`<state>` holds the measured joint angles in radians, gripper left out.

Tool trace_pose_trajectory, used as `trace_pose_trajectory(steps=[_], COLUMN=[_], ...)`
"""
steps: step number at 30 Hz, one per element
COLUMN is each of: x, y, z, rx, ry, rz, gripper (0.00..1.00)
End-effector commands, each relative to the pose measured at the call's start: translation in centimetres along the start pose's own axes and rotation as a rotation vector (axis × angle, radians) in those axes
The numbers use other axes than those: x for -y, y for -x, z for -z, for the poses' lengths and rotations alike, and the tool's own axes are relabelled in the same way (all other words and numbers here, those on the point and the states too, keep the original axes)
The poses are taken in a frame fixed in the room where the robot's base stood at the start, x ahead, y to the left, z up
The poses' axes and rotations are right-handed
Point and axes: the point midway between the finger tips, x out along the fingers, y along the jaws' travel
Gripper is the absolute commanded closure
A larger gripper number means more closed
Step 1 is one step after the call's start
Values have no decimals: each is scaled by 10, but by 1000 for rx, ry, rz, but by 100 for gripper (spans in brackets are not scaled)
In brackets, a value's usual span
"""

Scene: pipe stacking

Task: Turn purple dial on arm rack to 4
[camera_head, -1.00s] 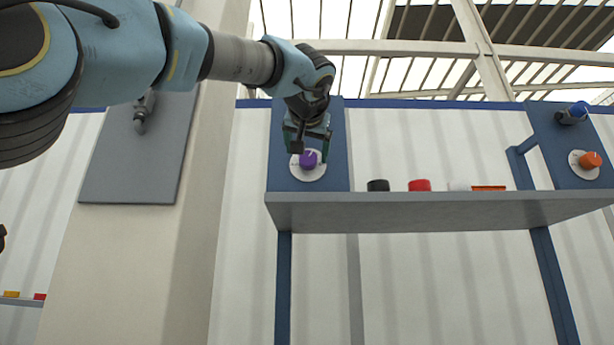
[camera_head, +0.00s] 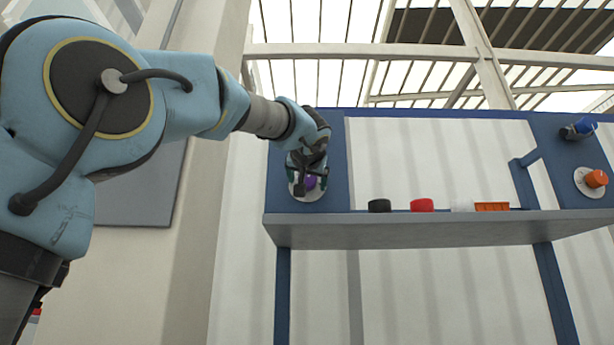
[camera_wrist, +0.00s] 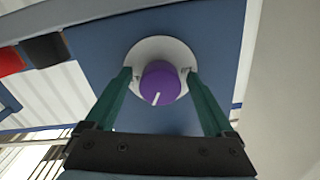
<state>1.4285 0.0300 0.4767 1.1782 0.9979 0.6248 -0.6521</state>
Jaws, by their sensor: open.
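The purple dial (camera_wrist: 160,84) sits on a round white plate (camera_wrist: 159,49) fixed to a blue panel (camera_wrist: 95,53). A white pointer line on the dial points toward my gripper's palm in the wrist view. My gripper (camera_wrist: 160,80) is open, with one green finger on each side of the dial; I cannot tell whether either touches it. In the head view, my gripper (camera_head: 309,180) is in front of the dial (camera_head: 310,183) and partly covers it. The numbers on the plate are too small to read.
A grey shelf (camera_head: 420,229) runs below the panel and holds a black cap (camera_head: 379,205), a red cap (camera_head: 422,204), a white piece and an orange piece (camera_head: 491,206). An orange dial (camera_head: 596,178) and a blue fitting (camera_head: 579,128) are on the right panel.

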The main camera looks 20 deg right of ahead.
Motion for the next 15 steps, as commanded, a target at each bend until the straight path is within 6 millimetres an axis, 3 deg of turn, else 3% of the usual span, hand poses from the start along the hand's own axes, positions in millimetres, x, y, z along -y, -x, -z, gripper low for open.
trace_pose_trajectory(steps=[6, 15], x=[0, 0], y=[0, 0], z=[0, 0], rx=[0, 0], ry=[0, 1], rz=[0, 0], gripper=[12, 45])
